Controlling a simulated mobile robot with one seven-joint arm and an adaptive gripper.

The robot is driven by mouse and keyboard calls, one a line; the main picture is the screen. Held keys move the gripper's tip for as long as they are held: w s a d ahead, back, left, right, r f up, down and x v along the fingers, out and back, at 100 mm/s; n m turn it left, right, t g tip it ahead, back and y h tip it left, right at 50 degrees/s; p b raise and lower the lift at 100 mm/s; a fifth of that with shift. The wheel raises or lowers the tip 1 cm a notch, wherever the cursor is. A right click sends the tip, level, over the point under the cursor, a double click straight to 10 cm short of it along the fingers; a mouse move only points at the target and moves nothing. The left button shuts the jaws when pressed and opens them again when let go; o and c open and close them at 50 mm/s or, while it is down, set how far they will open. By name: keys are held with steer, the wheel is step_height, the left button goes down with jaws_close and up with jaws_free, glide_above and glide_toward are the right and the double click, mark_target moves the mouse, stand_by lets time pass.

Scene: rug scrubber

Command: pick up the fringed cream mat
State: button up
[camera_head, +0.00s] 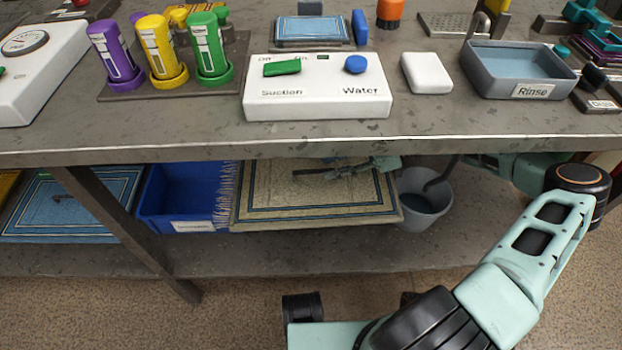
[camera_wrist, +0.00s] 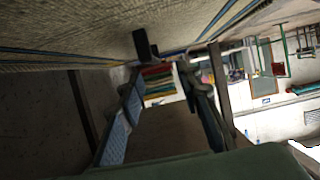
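The fringed cream mat (camera_head: 290,208) lies on the lower shelf under the bench, with dark border stripes and its fringe at the left end, beside and partly over the blue bin's edge. My gripper (camera_head: 318,172) reaches in under the bench top from the right, over the far part of the mat. In the wrist view, the mat (camera_wrist: 60,32) fills the upper left, close to the fingers. The gripper (camera_wrist: 168,68) looks open there, with a gap between its fingers. Whether a fingertip touches the mat is unclear.
A blue bin (camera_head: 160,208) stands left of the mat, a grey bucket (camera_head: 428,208) right of it. A blue mat (camera_head: 70,210) lies farther left past the table leg (camera_head: 125,232). The bench edge (camera_head: 200,152) hangs close above my arm.

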mark_target(315, 170)
steer(key=x, duration=0.5)
steer(key=shift+w+a+f, duration=0.1)
steer(key=shift+w+f, duration=0.3)
steer(key=shift+f, duration=0.05)
steer(key=shift+c, duration=0.7)
jaws_close()
